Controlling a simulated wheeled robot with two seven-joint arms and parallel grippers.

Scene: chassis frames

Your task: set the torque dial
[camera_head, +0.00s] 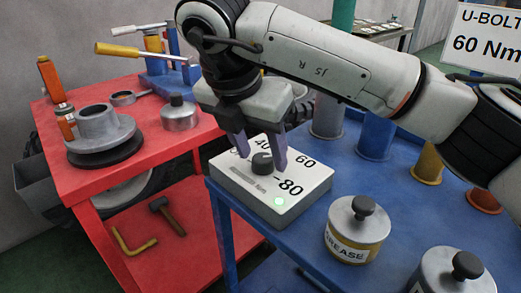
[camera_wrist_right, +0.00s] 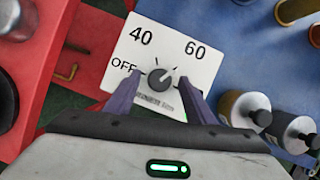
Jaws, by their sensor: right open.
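The torque dial (camera_head: 262,163) is a dark round knob on top of a pale box (camera_head: 312,187) printed with 40, 60 and 80. In the right wrist view the dial (camera_wrist_right: 160,79) sits between my fingers, and OFF, 40 and 60 show on the box (camera_wrist_right: 168,43). A pale mark shows on the knob, but I cannot tell its exact setting. My right gripper (camera_head: 263,160) points down with its purple fingers apart, one on each side of the knob. The right wrist view shows the open fingers (camera_wrist_right: 160,80) too. A green light glows on the box. My left gripper is out of view.
A sign (camera_head: 487,42) reads U-BOLT 60 Nm. The box stands on a blue table (camera_head: 305,238) beside a grease tin (camera_head: 357,230), another lidded tin (camera_head: 455,272) and coloured cylinders (camera_head: 376,136). A red cart (camera_head: 90,180) with metal parts and tools stands left, across a gap.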

